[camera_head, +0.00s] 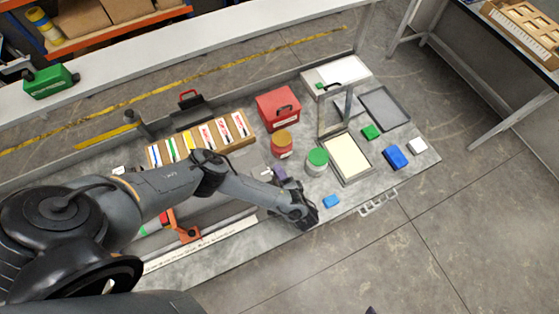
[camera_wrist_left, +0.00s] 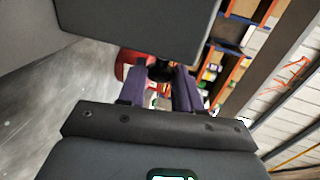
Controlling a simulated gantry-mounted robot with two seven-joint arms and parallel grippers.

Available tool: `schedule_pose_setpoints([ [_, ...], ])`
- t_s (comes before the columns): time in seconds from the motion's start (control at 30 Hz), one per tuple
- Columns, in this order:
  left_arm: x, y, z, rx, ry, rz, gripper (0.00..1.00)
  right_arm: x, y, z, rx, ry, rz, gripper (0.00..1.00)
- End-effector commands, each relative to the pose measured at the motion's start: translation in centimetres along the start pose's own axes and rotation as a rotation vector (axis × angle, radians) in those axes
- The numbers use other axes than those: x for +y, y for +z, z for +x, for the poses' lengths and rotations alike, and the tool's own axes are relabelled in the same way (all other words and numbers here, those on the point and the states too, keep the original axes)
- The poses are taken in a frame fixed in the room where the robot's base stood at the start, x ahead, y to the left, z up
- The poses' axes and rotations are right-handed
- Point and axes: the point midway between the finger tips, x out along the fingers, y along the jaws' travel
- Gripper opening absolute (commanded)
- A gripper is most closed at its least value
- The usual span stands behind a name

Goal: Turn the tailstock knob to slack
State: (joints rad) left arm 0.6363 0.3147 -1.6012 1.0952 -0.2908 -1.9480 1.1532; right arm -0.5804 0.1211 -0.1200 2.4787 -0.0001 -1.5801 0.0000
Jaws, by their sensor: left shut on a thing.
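My left gripper (camera_head: 277,172) reaches in from the left over the bench, its purple fingers beside a small grey fitting behind the long rail. In the left wrist view the two purple fingers (camera_wrist_left: 162,84) stand on either side of a black knob (camera_wrist_left: 160,70), and the gripper is shut on it. The knob's far side and any marking on it are hidden, so I cannot read its setting. In the head view my wrist and arm cover most of the knob's surroundings. A dark purple tip at the bottom edge of the head view looks like part of my right gripper (camera_head: 371,310).
An orange-lidded jar (camera_head: 281,145) and a green-lidded jar (camera_head: 317,161) stand close to the gripper. The floor in front is clear.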

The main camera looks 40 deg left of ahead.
Motion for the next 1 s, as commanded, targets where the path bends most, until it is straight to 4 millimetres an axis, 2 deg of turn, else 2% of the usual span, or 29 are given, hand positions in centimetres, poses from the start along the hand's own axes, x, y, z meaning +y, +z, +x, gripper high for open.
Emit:
schedule_pose_setpoints([
  [0.4, 0.47, -0.03, 0.07, 0.001, -0.224, 0.001, 0.03, -0.16, 0.03, 0.29, 0.002, -0.005, 0.006, 0.58],
  [1.0, 0.57, 0.01, 0.2, 0.0, -0.267, 0.001, 0.03, 0.1, 0.08, 0.26, 0.001, 0.004, -0.005, 0.58],
])
